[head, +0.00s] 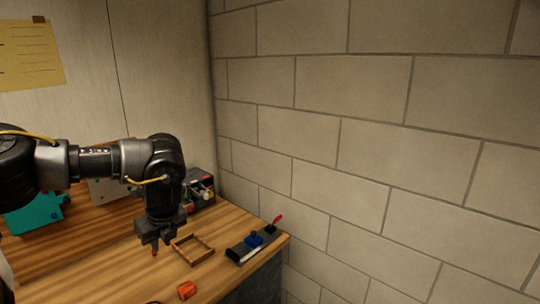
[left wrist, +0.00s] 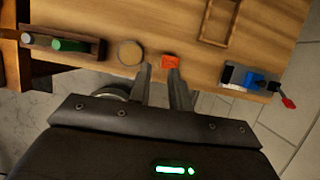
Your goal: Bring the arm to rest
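My left gripper (head: 155,245) hangs down over the left part of the wooden table, above its surface. In the left wrist view its two fingers (left wrist: 160,70) stand apart with an empty gap between them. A small orange-red block (left wrist: 170,62) lies just beyond the fingertips in that view, and it also shows at the table's front in the head view (head: 186,290). No object is held. My right gripper is in neither view.
A wooden frame (head: 203,258) lies right of the gripper. A teal object (head: 35,215) stands left. A brick wall bounds the right.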

